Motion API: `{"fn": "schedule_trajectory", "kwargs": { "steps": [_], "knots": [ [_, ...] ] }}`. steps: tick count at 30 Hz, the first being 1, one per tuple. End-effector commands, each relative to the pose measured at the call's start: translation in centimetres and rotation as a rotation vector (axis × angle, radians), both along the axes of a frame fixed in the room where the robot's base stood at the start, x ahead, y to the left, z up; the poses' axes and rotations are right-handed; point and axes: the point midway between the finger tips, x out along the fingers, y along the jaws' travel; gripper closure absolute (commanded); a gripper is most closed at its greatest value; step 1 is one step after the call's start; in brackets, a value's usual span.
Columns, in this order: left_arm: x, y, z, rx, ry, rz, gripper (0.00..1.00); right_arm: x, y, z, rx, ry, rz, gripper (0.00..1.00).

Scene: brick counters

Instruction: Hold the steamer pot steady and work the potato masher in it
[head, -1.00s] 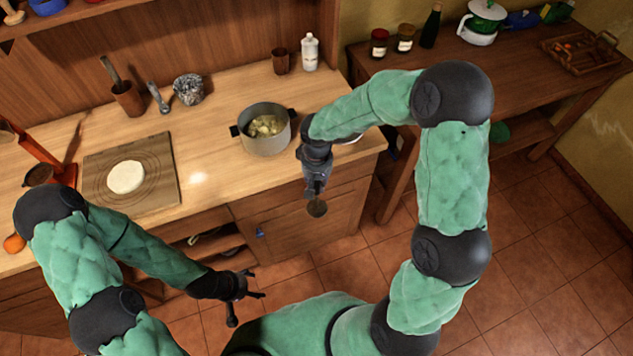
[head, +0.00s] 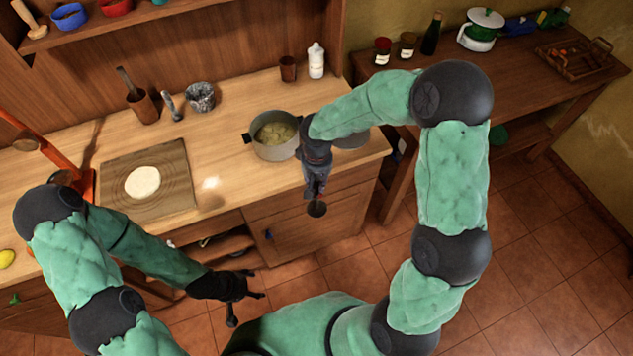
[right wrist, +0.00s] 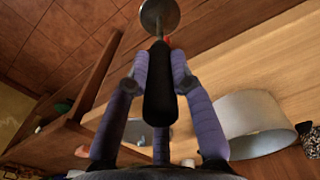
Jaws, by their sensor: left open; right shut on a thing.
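The grey steamer pot (head: 272,149) stands on the wooden counter with pale yellow chunks (head: 275,132) inside. Its side also shows in the right wrist view (right wrist: 250,115). My right gripper (head: 316,188) is shut on the dark handle of the potato masher (right wrist: 159,85), just in front and to the right of the pot. The masher's round metal head (head: 317,209) is outside the pot, beyond the counter's front edge. My left gripper (head: 252,286) is open and empty, low in front of the cabinets and away from the pot.
A board with flat dough (head: 142,182) lies left of the pot. Behind are a brown cup (head: 288,69), a white bottle (head: 316,61) and a patterned jar (head: 201,97). A grey round lid or plate (head: 350,138) lies right of the pot, partly behind my arm. A side table stands at right.

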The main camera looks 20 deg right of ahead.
Motion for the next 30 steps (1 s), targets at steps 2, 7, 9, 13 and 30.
{"fn": "schedule_trajectory", "kwargs": {
  "steps": [2, 7, 9, 13, 30],
  "knots": [
    [0.0, 0.0, 1.7, 0.0, 0.0, 0.0, 0.31, 0.0, 0.0, 1.8, 0.0, -0.001, 0.0, 1.0],
    [0.0, 0.0, 3.9, 0.0, 0.0, 0.0, 0.31, 0.0, 0.0, 3.9, 0.0, -0.001, 0.0, 1.0],
    [0.0, 0.0, 4.6, 0.0, 0.0, 0.0, 0.31, 0.0, 0.0, 4.6, 0.0, -0.001, 0.0, 1.0],
    [0.0, 0.0, 4.7, 0.0, -0.001, 0.0, 0.31, 0.2, -0.1, 4.8, 0.0, -0.003, -0.001, 1.0],
    [0.0, 0.0, 4.6, 0.0, 0.0, 0.0, 0.31, 0.1, -0.1, 4.7, -0.001, -0.002, -0.001, 1.0]
  ]
}}
